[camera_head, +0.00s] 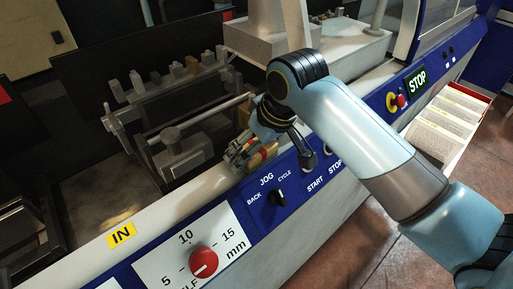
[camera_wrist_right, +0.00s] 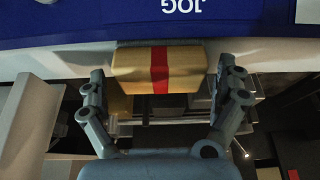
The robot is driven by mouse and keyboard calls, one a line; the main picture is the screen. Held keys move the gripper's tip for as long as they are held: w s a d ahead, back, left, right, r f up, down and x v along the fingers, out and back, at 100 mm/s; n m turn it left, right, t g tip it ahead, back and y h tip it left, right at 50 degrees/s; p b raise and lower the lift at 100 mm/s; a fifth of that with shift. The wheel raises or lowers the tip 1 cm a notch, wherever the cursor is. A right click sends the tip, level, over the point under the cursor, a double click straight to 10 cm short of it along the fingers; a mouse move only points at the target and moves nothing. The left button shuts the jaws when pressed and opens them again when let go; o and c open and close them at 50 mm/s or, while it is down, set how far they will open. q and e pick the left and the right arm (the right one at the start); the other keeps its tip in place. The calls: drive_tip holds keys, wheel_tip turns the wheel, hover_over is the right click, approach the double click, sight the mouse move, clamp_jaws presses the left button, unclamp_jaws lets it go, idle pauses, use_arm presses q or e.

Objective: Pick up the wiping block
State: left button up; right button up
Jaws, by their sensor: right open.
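The wiping block is a tan block with a red band around its middle. In the right wrist view the wiping block (camera_wrist_right: 132,70) lies between the two spread fingers of my right gripper (camera_wrist_right: 160,78), with a gap on each side. In the head view the block (camera_head: 262,158) sits on the pale ledge of the machine, just behind the blue panel, partly hidden by my right gripper (camera_head: 255,152). My right gripper is open over it and holds nothing. My left gripper is in neither view.
The blue control panel (camera_head: 240,207) has a red knob (camera_head: 204,262), a black JOG switch (camera_head: 279,197) and other buttons close to my gripper. Behind the ledge are metal bars and a rack (camera_head: 165,85).

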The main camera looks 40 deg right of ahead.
drive_tip(key=shift+w+f, duration=0.15)
drive_tip(key=shift+f, duration=0.1)
drive_tip(key=c, duration=1.1)
drive_tip(key=shift+r, duration=0.15)
drive_tip(key=shift+r, duration=0.25)
drive_tip(key=r, duration=0.1)
drive_tip(key=r+b, duration=0.1)
drive_tip(key=r, duration=0.1)
drive_tip(key=shift+d+r, duration=0.3)
drive_tip(key=shift+d, duration=0.05)
drive_tip(key=s+d+r, duration=0.4)
drive_tip(key=d+r, duration=0.2)
drive_tip(key=d, duration=0.4)
drive_tip(key=shift+s+r+b, duration=0.3)
drive_tip(key=shift+s+b, duration=0.05)
drive_tip(key=shift+b, duration=0.1)
